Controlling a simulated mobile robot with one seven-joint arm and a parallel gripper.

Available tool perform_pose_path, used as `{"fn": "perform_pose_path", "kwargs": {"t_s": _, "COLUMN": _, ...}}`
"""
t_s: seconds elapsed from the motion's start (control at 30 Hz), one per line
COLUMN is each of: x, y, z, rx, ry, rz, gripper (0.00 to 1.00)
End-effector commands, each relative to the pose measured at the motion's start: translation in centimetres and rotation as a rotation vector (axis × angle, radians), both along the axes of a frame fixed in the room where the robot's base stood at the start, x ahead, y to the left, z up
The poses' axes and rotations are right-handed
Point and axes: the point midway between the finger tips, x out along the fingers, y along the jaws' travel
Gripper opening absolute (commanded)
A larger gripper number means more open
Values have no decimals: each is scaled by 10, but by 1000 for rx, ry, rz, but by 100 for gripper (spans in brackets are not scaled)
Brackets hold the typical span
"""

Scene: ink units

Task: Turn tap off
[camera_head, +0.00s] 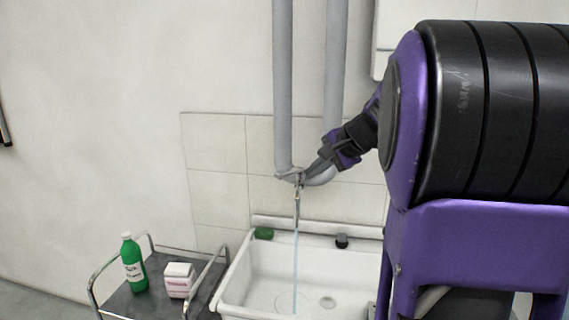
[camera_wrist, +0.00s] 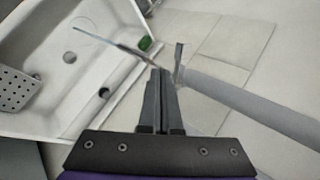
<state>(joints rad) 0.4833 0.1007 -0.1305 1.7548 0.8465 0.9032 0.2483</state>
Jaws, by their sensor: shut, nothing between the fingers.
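The grey metal tap (camera_head: 297,190) hangs from the pipes above the white sink, and a thin stream of water (camera_head: 295,262) falls from it into the basin. In the wrist view the tap's spout (camera_wrist: 136,51) points to the upper left, with the water at its end. A flat tap handle (camera_wrist: 179,60) stands just right of my fingertips. My gripper (camera_head: 313,170) reaches in from the right, shut and empty. In the wrist view my gripper (camera_wrist: 160,72) points at the tap; I cannot tell whether it touches it.
Grey pipes (camera_head: 283,90) run up the wall at the tap. The white sink (camera_head: 262,277) lies below, with a green object (camera_head: 264,233) on its back edge. A trolley (camera_head: 150,303) at the left holds a green bottle (camera_head: 132,265) and a white box (camera_head: 179,282).

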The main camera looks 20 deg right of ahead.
Motion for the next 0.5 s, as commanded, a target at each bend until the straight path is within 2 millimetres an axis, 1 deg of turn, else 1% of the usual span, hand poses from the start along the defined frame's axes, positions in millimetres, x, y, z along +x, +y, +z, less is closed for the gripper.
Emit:
{"fn": "perform_pose_path", "kwargs": {"t_s": 0.03, "x": 8, "y": 3, "z": -10, "rx": 1, "ry": 3, "rz": 2, "gripper": 0}}
{"fn": "perform_pose_path", "kwargs": {"t_s": 0.17, "x": 27, "y": 9, "z": -28, "rx": 2, "ry": 2, "rz": 1, "gripper": 0}}
{"fn": "perform_pose_path", "kwargs": {"t_s": 0.2, "x": 34, "y": 11, "z": -23, "rx": 0, "ry": -1, "rz": 3, "gripper": 0}}
{"fn": "perform_pose_path", "kwargs": {"t_s": 0.3, "x": 48, "y": 15, "z": -23, "rx": -1, "ry": -1, "rz": 1, "gripper": 0}}
{"fn": "perform_pose_path", "kwargs": {"t_s": 0.4, "x": 56, "y": 17, "z": -23, "rx": -1, "ry": 0, "rz": 1, "gripper": 0}}
{"fn": "perform_pose_path", "kwargs": {"t_s": 0.5, "x": 61, "y": 19, "z": -23, "rx": -1, "ry": 0, "rz": 0, "gripper": 0}}
